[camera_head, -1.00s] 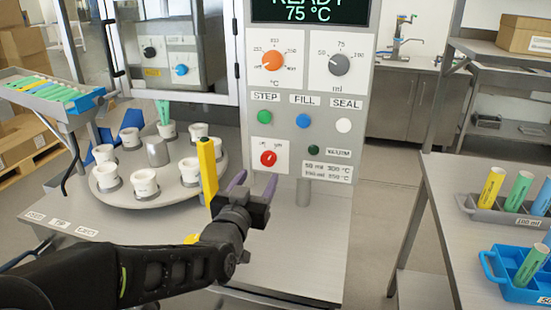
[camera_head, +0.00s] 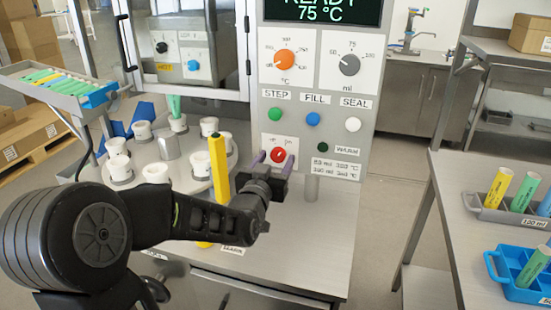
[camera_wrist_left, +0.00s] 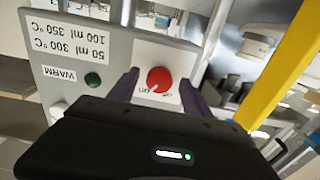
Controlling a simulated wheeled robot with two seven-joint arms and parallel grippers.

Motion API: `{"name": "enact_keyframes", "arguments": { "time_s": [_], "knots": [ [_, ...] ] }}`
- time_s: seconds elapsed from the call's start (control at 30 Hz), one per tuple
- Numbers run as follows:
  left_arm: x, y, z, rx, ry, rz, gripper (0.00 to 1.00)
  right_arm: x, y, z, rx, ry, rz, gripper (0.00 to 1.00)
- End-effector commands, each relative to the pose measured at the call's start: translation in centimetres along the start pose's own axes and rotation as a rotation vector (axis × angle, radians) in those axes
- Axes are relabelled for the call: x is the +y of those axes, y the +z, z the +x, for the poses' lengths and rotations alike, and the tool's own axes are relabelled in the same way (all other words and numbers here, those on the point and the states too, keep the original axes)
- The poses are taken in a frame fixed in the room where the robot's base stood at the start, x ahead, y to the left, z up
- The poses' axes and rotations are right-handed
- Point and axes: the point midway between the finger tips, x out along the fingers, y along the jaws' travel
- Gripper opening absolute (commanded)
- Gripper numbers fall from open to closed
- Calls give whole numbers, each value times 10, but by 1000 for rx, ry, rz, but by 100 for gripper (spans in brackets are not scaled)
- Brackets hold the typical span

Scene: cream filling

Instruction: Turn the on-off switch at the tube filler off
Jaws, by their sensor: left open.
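The on-off switch is a red round knob (camera_head: 277,155) on a white plate, low on the tube filler's grey front panel (camera_head: 327,98). My left gripper (camera_head: 273,162) is in front of it, open, with its two purple fingers pointing at the panel on either side of the knob. In the left wrist view the red knob (camera_wrist_left: 160,79) shows upside down between the fingers (camera_wrist_left: 158,90), with a pale pointer mark near the lettering. I cannot tell whether the fingers touch it. My right gripper is not in view.
A yellow upright bar (camera_head: 219,169) stands just left of my gripper. Behind it is a round turntable (camera_head: 190,183) with white cups. Green, blue and white buttons (camera_head: 312,119) sit above the switch. A side table (camera_head: 450,180) with tube racks stands at right.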

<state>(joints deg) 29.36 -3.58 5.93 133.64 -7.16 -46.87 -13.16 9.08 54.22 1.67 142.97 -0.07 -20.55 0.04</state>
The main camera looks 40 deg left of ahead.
Motion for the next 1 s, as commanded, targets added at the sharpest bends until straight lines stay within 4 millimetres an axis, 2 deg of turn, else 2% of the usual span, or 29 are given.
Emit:
{"name": "enact_keyframes", "arguments": {
  "time_s": [0.3,1.0],
  "knots": [
    [0,0,2,0,0,0,56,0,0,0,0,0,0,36],
    [0,0,2,0,0,0,0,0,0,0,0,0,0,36]
  ]
}}
